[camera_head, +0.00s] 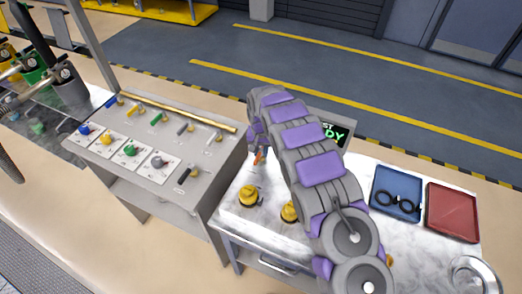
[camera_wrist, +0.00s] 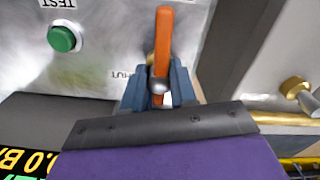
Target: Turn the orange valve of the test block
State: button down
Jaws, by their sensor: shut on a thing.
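The orange valve handle (camera_wrist: 163,45) stands out from a metal panel in the wrist view, running up and down in the picture. My gripper (camera_wrist: 160,88) is at its lower part, with the blue-grey fingers shut on it around a round silver hub. In the head view a bit of the orange handle (camera_head: 259,156) shows beside my gripper (camera_head: 257,146), left of my grey and purple arm. My arm hides most of the test block there. A green button (camera_wrist: 62,39) under an upside-down TEST label is left of the handle in the wrist view.
A display (camera_head: 335,132) with green letters stands behind my arm. A grey panel with coloured valves (camera_head: 160,150) is at left. Yellow-capped fittings (camera_head: 249,195), a blue tray (camera_head: 396,190) with black rings and a red tray (camera_head: 452,208) are on the marble-like table.

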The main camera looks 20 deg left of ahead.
aim_at(260, 148)
jog(key=shift+w+a+r, duration=0.1)
jog(key=shift+w+r, duration=0.05)
jog(key=c, duration=0.9)
grip_release()
notch_tip(260, 148, up, 17)
jog(key=p, duration=0.1)
jog(key=shift+a, duration=0.1)
